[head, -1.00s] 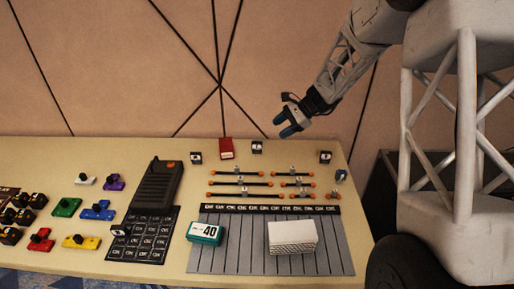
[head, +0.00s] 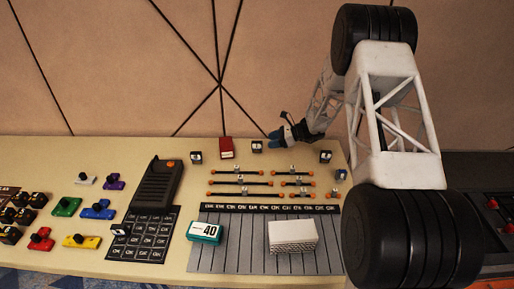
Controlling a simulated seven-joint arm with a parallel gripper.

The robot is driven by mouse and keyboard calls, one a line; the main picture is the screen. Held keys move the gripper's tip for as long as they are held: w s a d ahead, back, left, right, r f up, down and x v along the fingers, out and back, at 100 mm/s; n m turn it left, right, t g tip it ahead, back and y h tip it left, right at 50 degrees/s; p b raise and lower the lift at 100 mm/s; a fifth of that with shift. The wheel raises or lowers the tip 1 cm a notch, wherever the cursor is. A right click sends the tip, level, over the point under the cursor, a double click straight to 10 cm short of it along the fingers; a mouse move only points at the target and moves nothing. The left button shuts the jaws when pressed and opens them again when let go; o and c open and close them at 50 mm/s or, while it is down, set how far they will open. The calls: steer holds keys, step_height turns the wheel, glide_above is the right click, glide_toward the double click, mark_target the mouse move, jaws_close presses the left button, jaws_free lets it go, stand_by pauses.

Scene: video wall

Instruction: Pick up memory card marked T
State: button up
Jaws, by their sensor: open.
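Several small dark blocks with white marked faces stand on the table: one at the back left (head: 196,157), one at the back middle (head: 257,147), one at the back right (head: 325,157), and a bluish one at the right (head: 340,174). Their marks are too small to read, so I cannot tell which is the memory card marked T. My gripper (head: 276,137) is at the table's back edge, just above and right of the back middle block in the picture. Its blue-tipped fingers point left, and it looks open and empty.
A red box (head: 227,147) stands left of the back middle block. Slider rails with orange ends (head: 239,184) lie in front. A grey striped mat (head: 240,252) bears a teal 40 box (head: 205,233) and a white stack (head: 292,236). A black handset (head: 159,182) and coloured switches lie left.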

mark_target(257, 145)
steer(key=shift+w+f, duration=0.15)
steer(key=shift+f, duration=0.05)
steer(key=shift+x, duration=1.3)
steer(key=shift+x, duration=2.6)
